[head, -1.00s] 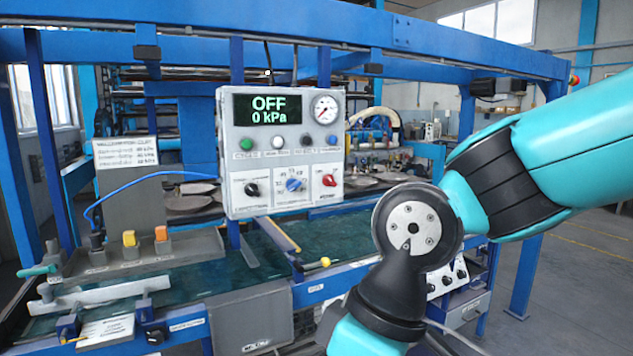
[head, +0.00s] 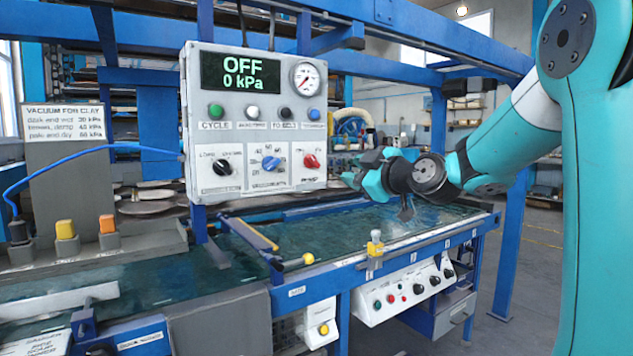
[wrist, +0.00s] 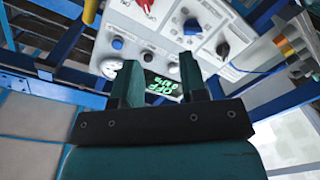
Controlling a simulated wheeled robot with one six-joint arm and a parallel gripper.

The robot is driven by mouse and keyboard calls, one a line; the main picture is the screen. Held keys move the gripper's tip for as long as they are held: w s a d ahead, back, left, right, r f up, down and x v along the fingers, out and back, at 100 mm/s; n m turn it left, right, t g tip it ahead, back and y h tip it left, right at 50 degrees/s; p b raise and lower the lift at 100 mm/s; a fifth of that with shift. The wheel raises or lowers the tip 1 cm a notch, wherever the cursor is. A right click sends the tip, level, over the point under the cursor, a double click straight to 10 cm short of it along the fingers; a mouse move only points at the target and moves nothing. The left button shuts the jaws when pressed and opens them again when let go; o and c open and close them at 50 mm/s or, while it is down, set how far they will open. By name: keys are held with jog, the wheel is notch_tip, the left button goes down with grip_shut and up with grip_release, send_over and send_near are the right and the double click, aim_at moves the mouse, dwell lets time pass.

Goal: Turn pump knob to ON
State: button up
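The control panel (head: 255,125) is a light grey box whose display (head: 240,73) reads OFF and 0 kPa. Its bottom row has a black knob (head: 223,167), a blue knob (head: 270,163) and a red knob (head: 311,161). The red knob looks like the pump knob, but its label is too small to read surely. My gripper (head: 350,178) is just right of the panel's lower right corner, apart from the knobs. In the wrist view my gripper (wrist: 160,88) has its fingers apart with nothing between them. The panel appears upside down there, with the red knob (wrist: 90,12) at upper left.
A pressure gauge (head: 306,77) and several push buttons sit above the knobs. Blue frame posts (head: 201,225) stand around the panel. The table (head: 345,235) below carries a yellow-topped fitting (head: 375,240). A lower box (head: 405,292) has other knobs.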

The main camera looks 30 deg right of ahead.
aim_at(315, 161)
jog(key=shift+t+h, duration=0.3)
jog(key=w+p, duration=0.1)
jog(key=w, duration=0.4)
jog(key=w+p, duration=0.2)
jog(key=w, duration=0.4)
jog(key=w+d+p, duration=0.1)
jog(key=w+p, duration=0.1)
jog(key=w, duration=0.4)
jog(key=shift+w+r, duration=0.1)
jog(key=shift+r, duration=0.15)
grip_shut()
